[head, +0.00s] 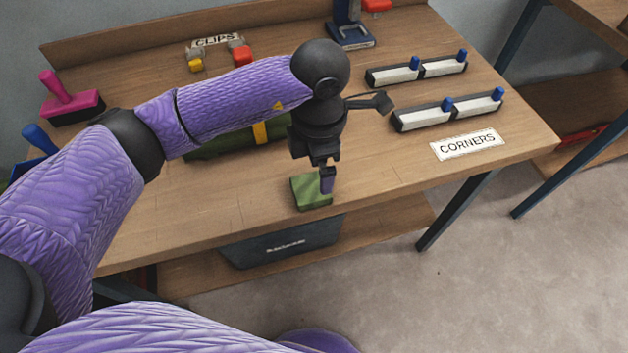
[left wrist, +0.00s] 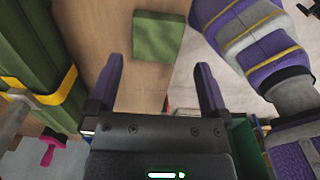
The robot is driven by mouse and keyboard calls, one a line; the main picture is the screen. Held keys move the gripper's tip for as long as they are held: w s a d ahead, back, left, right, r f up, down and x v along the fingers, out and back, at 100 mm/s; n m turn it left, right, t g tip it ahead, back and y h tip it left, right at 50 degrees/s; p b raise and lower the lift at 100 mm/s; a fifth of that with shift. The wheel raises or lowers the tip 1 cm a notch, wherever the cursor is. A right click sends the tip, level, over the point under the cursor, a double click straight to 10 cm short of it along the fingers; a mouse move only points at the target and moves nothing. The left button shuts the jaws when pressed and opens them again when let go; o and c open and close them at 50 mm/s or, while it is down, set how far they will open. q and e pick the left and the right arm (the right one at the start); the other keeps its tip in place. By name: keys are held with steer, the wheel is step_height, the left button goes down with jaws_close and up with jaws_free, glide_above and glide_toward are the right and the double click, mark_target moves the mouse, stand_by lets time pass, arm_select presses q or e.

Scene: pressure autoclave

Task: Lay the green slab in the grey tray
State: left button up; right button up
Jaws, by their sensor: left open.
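The green slab (head: 309,191) is a small, flat, square block lying on the workbench near its front edge. It also shows in the left wrist view (left wrist: 157,37), just beyond the fingertips. My left gripper (head: 326,181) points down over the slab's right side in the head view and hides part of it. Its purple fingers are apart with nothing between them in the left wrist view (left wrist: 158,82). I cannot tell whether a finger touches the slab. I cannot make out a grey tray for certain. My right gripper is not in view.
A dark grey bin (head: 283,243) stands on the shelf below the bench. A long green bundle with a yellow strap (head: 260,132) lies behind my left forearm. Black-and-white holders with blue knobs (head: 422,117) and a CORNERS label (head: 467,144) are at right. Bench beside the slab is clear.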

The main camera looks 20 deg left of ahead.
mark_target(311, 187)
arm_select(q)
steer(key=shift+a+f, duration=0.1)
steer(key=shift+f, duration=0.85)
steer(key=f, duration=0.1)
steer(key=f+b, duration=0.1)
steer(key=f, duration=0.1)
steer(key=a+f+b, duration=0.1)
steer(key=shift+s+f, duration=0.25)
steer(key=shift+f, duration=0.1)
steer(key=shift+r, duration=0.1)
steer(key=shift+c, duration=0.5)
steer(key=c, duration=0.9)
steer(key=shift+o, duration=0.2)
steer(key=shift+r, duration=0.15)
